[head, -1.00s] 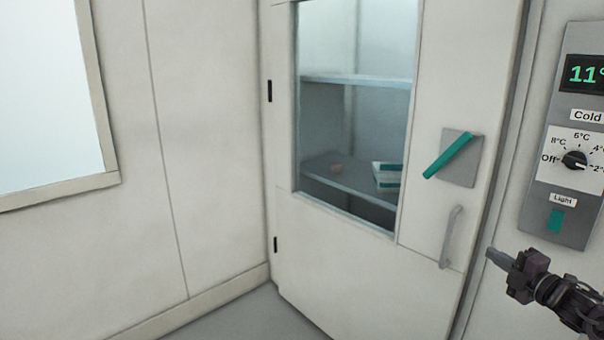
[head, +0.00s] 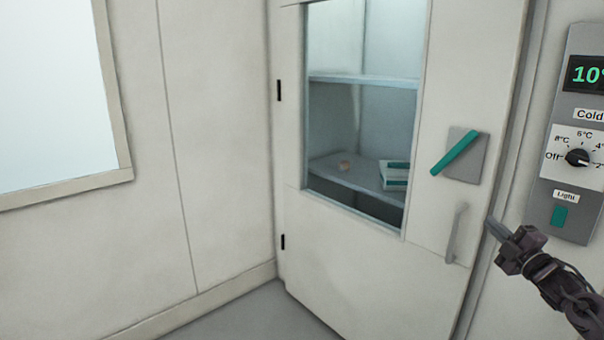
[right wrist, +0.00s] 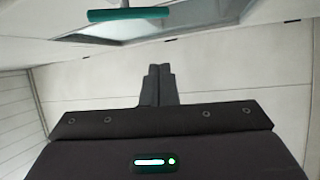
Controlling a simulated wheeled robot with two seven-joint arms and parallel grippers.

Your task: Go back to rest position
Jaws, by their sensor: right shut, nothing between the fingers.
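My right gripper (head: 492,226) is shut and empty at the lower right of the head view, in front of the wall beside the door. It is below and left of the grey control panel and just right of the door's handle, apart from both as far as I can tell. In the right wrist view its closed fingers (right wrist: 158,84) point toward the pale door, with nothing between them. My left gripper is not in view.
A pale door (head: 375,280) with a window, a teal lever (head: 455,153) and a grey handle (head: 455,233) fills the middle. The control panel (head: 592,205) on the right has a dial (head: 578,158) and a teal light switch (head: 559,216). Boxes (head: 393,176) lie on a shelf inside.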

